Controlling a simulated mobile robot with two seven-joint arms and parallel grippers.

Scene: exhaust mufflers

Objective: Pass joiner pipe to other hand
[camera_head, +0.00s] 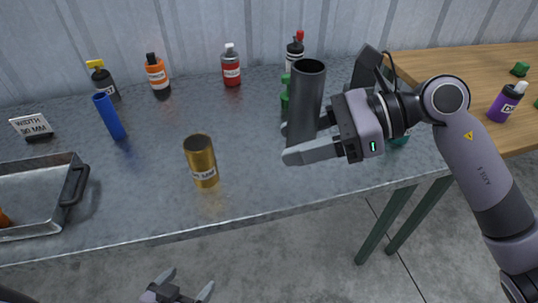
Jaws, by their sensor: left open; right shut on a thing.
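A dark grey joiner pipe (305,100) stands nearly upright between the fingers of my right gripper (304,142). That gripper is shut on the pipe and holds it over the right part of the grey table. My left gripper (178,288) is open and empty at the bottom of the view, in front of the table's front edge and well apart from the pipe. The gripper's fingers cover the lower part of the pipe.
A gold can (200,160), a blue tube (109,117) and a width sign (32,126) stand on the grey table (150,205). A metal tray (38,170) lies at left. Several bottles line the back, including a red one (231,68). A wooden table (450,62) adjoins at right.

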